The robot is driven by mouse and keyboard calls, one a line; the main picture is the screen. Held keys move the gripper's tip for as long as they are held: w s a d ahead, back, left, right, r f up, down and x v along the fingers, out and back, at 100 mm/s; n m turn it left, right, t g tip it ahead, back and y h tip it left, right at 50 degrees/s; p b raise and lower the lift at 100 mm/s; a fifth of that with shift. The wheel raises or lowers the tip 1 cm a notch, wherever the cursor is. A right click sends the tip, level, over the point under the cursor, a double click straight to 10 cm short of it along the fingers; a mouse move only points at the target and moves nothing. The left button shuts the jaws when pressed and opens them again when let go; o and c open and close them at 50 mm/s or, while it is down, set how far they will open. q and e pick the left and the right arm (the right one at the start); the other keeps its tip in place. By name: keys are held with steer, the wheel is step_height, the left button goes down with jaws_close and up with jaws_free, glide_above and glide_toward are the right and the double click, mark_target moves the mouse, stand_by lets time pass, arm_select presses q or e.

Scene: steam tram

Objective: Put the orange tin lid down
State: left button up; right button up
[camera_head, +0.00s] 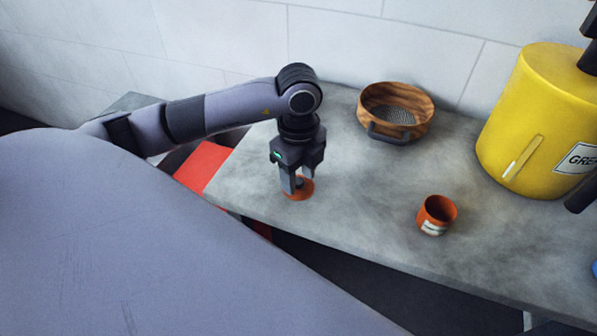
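The orange tin lid (299,194) is a small round disc at the front left of the grey worktop. It lies on the top or just above it; I cannot tell which. My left gripper (299,184) points straight down over the lid, with its fingertips at the lid. The fingers hide part of the lid, and whether they grip it is unclear. An open orange tin (432,228) with a pale label stands upright near the front edge, to the right of the lid. My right gripper does not show.
A round wooden sieve (421,105) with a dark handle stands at the back. A large yellow canister (533,130) with a label fills the back right. The grey worktop (350,205) is bare between the lid and the tin. A red surface (202,167) lies lower at left.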

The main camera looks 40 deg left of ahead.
mark_target(298, 179)
arm_select(q)
steer(key=shift+r, duration=0.2)
step_height(298, 179, up, 12)
steer(key=shift+p, duration=0.35)
stand_by(0.7)
